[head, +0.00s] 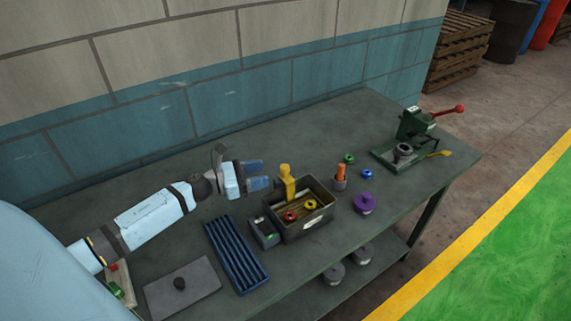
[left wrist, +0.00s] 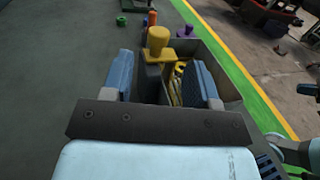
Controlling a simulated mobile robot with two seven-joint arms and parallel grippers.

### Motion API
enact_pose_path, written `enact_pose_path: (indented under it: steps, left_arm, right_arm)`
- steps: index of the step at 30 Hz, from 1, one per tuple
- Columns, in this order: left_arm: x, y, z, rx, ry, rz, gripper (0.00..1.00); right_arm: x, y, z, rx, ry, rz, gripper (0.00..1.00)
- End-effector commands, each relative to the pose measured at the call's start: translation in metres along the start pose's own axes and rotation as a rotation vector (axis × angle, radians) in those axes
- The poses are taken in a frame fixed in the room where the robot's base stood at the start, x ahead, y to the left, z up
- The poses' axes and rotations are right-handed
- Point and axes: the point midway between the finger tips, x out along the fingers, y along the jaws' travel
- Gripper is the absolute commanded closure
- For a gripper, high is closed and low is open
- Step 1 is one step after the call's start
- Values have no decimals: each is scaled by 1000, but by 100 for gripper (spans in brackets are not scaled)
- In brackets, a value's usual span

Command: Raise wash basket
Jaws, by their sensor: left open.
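The wash basket is yellow, with a tall yellow handle (head: 287,181) at the back left of a grey open-topped tank (head: 317,225). Its yellow bottom (head: 312,203) lies low inside the tank, with red and yellow rings in it. My left gripper (head: 262,175) is open and empty, just left of the handle. In the left wrist view the knobbed handle (left wrist: 158,42) shows between and beyond the two blue fingers, with a gap on both sides. Part of the basket is hidden by the tank wall and right finger. My right gripper is not seen in the head view.
A small grey box (head: 264,232) and a blue ribbed tray (head: 236,256) stand left of the tank. An orange peg (head: 341,174), a purple knobbed piece (head: 364,202) and green and blue rings are to its right. A green press (head: 413,135) stands at the far right.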

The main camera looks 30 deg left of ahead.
Motion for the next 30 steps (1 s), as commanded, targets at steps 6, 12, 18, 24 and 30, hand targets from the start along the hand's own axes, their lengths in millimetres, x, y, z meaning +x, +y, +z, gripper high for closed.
enact_pose_path:
  steps: [6,12,18,24,30]
  left_arm:
    - [46,0,4,-1,-3,0,46]
    - [71,1,1,-1,-1,2,46]
    - [78,0,0,-2,0,1,46]
    - [78,0,0,-1,0,1,46]
    - [78,0,0,-1,0,1,89]
  right_arm:
    - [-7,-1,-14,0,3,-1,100]
    - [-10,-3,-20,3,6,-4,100]
    - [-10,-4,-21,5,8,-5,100]
    - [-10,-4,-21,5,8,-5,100]
    - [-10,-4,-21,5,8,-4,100]
